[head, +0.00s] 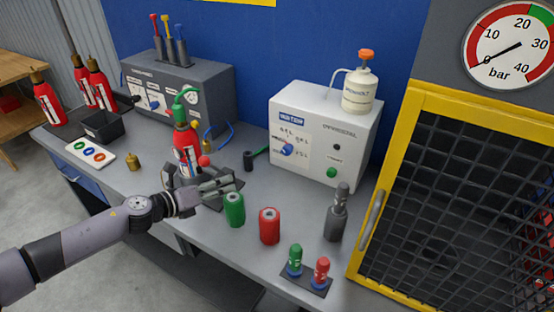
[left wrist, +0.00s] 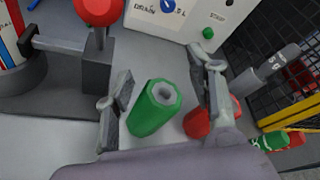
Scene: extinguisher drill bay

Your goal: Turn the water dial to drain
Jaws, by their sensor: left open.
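The water dial (head: 287,149) is a blue knob on the front of a white box (head: 325,120), under a blue WATER label. Its pointer is too small to read. In the left wrist view the dial (left wrist: 167,5) is cut by the top edge, with the word DRAIN to its left. My left gripper (head: 232,187) is open and empty over the bench, in front of the box and lower left of the dial, apart from it. In the left wrist view a green cylinder (left wrist: 155,107) shows between its fingers (left wrist: 163,90). My right gripper is in neither view.
A red extinguisher (head: 187,150) stands in a holder close behind my left gripper. Green (head: 234,210) and red (head: 269,226) cylinders stand in front of the box. A green button (head: 331,173) is right of the dial. A yellow-framed mesh cage (head: 400,90) bounds the right.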

